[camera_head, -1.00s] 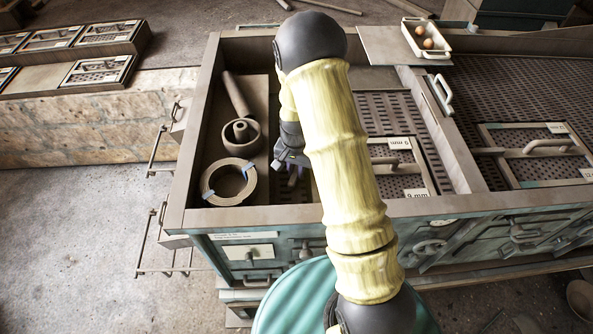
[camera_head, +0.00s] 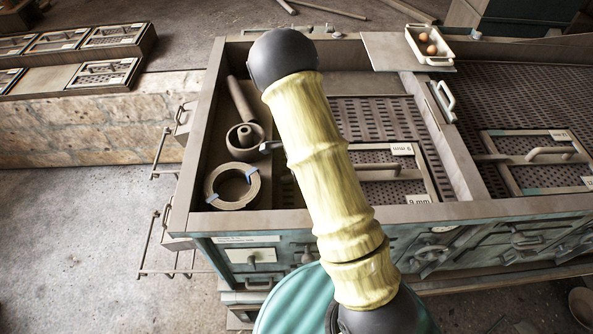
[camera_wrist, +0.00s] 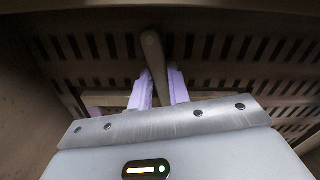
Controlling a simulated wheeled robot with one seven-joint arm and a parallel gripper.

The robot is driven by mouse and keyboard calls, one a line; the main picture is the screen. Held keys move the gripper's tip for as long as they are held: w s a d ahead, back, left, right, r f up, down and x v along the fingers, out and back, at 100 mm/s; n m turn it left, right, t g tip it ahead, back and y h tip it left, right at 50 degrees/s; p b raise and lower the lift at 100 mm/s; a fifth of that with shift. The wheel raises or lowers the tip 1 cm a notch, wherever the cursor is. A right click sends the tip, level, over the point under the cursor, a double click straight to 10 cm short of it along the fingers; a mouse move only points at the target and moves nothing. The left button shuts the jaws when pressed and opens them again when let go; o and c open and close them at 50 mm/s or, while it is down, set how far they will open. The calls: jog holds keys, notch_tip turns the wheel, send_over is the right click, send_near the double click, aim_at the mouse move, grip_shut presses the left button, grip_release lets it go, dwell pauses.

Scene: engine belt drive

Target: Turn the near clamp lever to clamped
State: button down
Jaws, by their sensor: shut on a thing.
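The near clamp lever (camera_wrist: 153,62), a brown-grey bar with a rounded end, shows in the wrist view between the two lilac fingers of my gripper (camera_wrist: 161,88). The fingers are shut on it, one on each side. Behind it is a slotted brown plate (camera_wrist: 221,48). In the head view my yellow arm covers the lever and the fingers; only a dark edge of my gripper (camera_head: 270,147) shows left of the arm. The lever's pivot and its clamp marks are not visible.
Right of my arm lies a framed tray with a handle (camera_head: 376,173). A wooden divider (camera_head: 446,150) and a white dish with eggs (camera_head: 445,57) are farther right.

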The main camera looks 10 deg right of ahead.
jog(key=shift+w+r+m+p, duration=0.1)
jog(key=shift+w+m+p, duration=0.1)
jog(key=shift+m, duration=0.4)
jog(key=shift+w+m+p, duration=0.1)
jog(key=shift+m+p, duration=0.05)
jog(key=shift+m, duration=0.45)
jog(key=c, duration=1.3)
grip_release()
jog(key=shift+s, duration=0.1)
notch_tip(320, 180, up, 17)
jog(key=b, duration=0.3)
jog(key=shift+r, duration=0.15)
